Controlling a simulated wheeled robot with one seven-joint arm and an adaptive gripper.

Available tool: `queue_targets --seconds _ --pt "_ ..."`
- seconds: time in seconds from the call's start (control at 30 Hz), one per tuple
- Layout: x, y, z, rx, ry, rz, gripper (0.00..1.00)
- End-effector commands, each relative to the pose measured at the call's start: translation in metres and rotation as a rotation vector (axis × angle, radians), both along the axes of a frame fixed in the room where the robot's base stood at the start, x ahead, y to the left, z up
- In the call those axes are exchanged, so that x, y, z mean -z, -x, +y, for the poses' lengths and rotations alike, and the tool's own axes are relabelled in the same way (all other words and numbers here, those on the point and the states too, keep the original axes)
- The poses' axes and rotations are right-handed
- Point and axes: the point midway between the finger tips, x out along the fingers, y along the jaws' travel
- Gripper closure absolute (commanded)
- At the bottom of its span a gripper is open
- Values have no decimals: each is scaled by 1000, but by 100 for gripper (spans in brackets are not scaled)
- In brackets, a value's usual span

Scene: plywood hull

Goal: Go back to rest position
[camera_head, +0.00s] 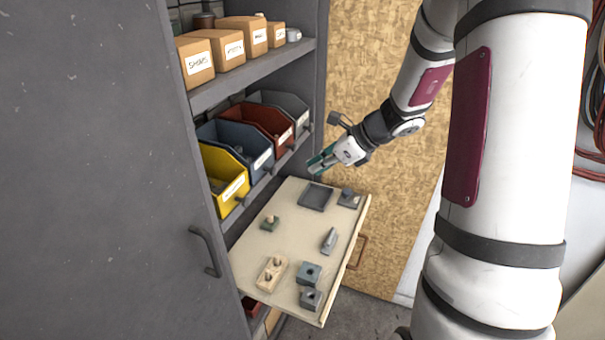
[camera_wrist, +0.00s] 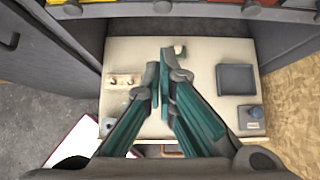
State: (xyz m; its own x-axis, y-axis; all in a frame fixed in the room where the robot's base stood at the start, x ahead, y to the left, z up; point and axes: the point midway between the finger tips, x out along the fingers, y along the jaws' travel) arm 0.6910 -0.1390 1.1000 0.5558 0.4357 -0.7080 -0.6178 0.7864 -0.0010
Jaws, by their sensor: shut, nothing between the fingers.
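My gripper (camera_head: 322,161) is at the end of my white arm, above the far part of a pulled-out cream shelf (camera_head: 250,247). Its teal fingers are shut and empty, and they also show in the wrist view (camera_wrist: 163,85). The fingers appear to be above the shelf, clear of the things on it. In the wrist view the fingers hide the middle of the shelf.
On the shelf are a dark square tray (camera_head: 316,196), a small green knobbed piece (camera_head: 270,223), a beige block (camera_head: 271,274) and several grey pieces. Colored bins (camera_head: 222,183) stand in the cabinet behind. A grey door (camera_head: 100,180) stands at left, a chipboard panel (camera_head: 365,50) at right.

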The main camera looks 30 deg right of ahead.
Motion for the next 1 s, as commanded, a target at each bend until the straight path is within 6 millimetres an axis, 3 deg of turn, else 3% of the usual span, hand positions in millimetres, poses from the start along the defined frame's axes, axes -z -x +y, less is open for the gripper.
queue_targets --seconds 0.2,0.53,0.63,0.73,1.0 --pt "-18 14 -11 1 1 0 100" --pt "-25 19 -9 -23 14 -6 100" --pt "-40 26 11 -130 84 -35 100" --pt "-62 42 42 -321 207 -87 100" --pt "-112 115 117 -942 624 -263 100"
